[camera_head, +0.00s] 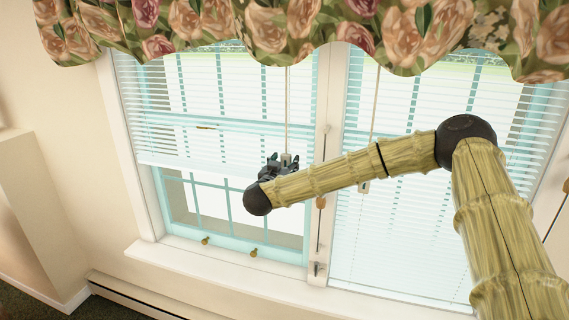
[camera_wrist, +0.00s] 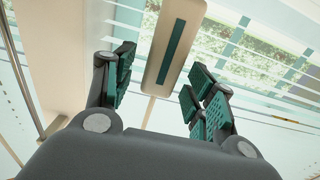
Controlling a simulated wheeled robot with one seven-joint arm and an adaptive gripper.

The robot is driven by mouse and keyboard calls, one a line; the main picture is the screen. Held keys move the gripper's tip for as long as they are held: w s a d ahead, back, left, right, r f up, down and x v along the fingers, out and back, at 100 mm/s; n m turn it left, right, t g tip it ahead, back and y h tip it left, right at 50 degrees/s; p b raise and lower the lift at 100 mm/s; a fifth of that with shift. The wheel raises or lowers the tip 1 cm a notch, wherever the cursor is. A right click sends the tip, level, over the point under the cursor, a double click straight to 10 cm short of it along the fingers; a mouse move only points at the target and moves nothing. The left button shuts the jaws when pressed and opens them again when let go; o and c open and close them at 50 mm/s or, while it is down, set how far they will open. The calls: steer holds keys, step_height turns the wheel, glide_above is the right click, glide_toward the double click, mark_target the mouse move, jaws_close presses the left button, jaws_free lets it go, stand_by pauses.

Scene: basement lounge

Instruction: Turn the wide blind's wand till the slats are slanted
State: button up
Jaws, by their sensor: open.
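Two white slatted blinds hang side by side: the left blind (camera_head: 215,150), part raised, and the right blind (camera_head: 400,240), which hangs lower and looks wider. A thin wand or cord (camera_head: 287,110) hangs at the left blind's right side, ending in a pale handle (camera_head: 286,158). Another cord (camera_head: 375,110) hangs before the right blind, with a pale end (camera_head: 363,188) just below my arm. My gripper (camera_head: 282,165) is open at the left handle. In the wrist view, a beige handle with a teal stripe (camera_wrist: 171,45) shows between the spread fingers, with visible gaps on both sides.
A floral valance (camera_head: 260,30) hangs across the top. The window post (camera_head: 322,130) stands between the blinds, with a thin rod (camera_head: 320,230) lower down. The white sill (camera_head: 220,268) runs below and looks clear. My arm crosses in front of the right blind.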

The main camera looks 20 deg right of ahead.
steer(key=c, duration=1)
steer(key=shift+s+d+n+t+y+b, duration=0.1)
steer(key=shift+n+t+y+b, duration=0.35)
steer(key=shift+n+y+b, duration=0.35)
steer(key=shift+s+d+n+t+y+b, duration=0.1)
steer(key=shift+n+t+y+b, duration=0.35)
steer(key=shift+y, duration=0.55)
steer(key=shift+d+f+n+t+y+b, duration=0.15)
steer(key=shift+n+t+y+b, duration=0.1)
steer(key=shift+n+y+b, duration=0.45)
steer(key=shift+d+r+n+t+y+b, duration=0.1)
steer(key=shift+n+t+y+b, duration=0.25)
steer(key=shift+y, duration=0.55)
steer(key=shift+d+n+y+b, duration=0.15)
steer(key=shift+n+y+b, duration=0.65)
steer(key=shift+y, duration=0.5)
steer(key=shift+n+y, duration=0.4)
steer(key=shift+y, duration=0.1)
steer(key=o, duration=1)
steer(key=shift+d, duration=0.1)
